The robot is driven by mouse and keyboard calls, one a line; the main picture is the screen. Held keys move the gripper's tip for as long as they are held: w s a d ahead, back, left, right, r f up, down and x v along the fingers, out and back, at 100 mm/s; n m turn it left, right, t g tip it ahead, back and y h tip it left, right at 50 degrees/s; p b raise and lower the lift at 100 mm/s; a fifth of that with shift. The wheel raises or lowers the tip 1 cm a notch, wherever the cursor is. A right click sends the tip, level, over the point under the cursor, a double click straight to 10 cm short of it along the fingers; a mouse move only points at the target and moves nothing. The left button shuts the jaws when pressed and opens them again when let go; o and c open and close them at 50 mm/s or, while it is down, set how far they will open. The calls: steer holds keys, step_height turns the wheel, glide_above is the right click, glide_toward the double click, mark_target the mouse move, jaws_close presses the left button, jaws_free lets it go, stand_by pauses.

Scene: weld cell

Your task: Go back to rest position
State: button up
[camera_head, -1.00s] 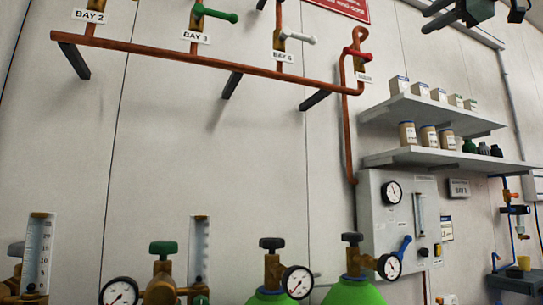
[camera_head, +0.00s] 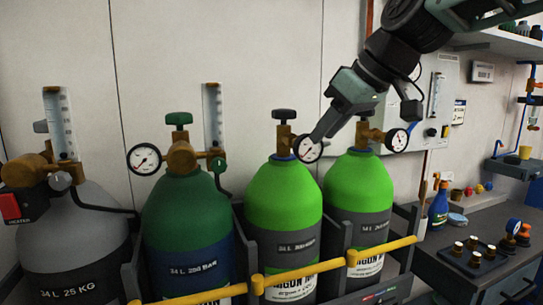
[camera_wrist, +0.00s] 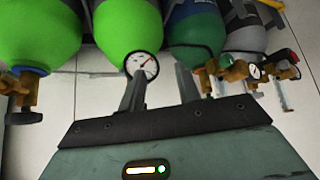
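My gripper (camera_head: 318,136) hangs from the upper right in the head view, in front of the bright green cylinders. In the wrist view its two fingers (camera_wrist: 160,88) stand apart with nothing seen between them. One finger overlaps the round gauge (camera_wrist: 142,66) in that view; whether they touch I cannot tell. The same gauge shows in the head view (camera_head: 308,149) on the left bright green cylinder (camera_head: 284,200). A second bright green cylinder (camera_head: 358,190) stands to its right, its valve partly behind my arm.
A dark green cylinder (camera_head: 187,215) and a grey cylinder (camera_head: 73,230) stand left, with regulators and flow tubes. A yellow bar (camera_head: 300,271) crosses in front. A workbench (camera_head: 450,245) with a spray bottle (camera_head: 438,208) and a fittings tray (camera_head: 470,257) is at right.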

steer(key=s+a+f+m+g+h, duration=0.1)
steer(key=s+a+f+g+h, duration=0.15)
steer(key=s+f, duration=1.15)
steer(key=s+d+f+g+h, duration=0.1)
steer(key=s+d+f, duration=0.2)
steer(key=s+f, duration=0.3)
steer(key=s+d+f+m+g+h, duration=0.1)
steer(key=s+d+f+g, duration=0.1)
steer(key=s+f, duration=0.4)
steer(key=shift+s+d+h+p, duration=0.3)
steer(key=shift+s+d+h, duration=0.05)
steer(key=shift+s+d, duration=0.4)
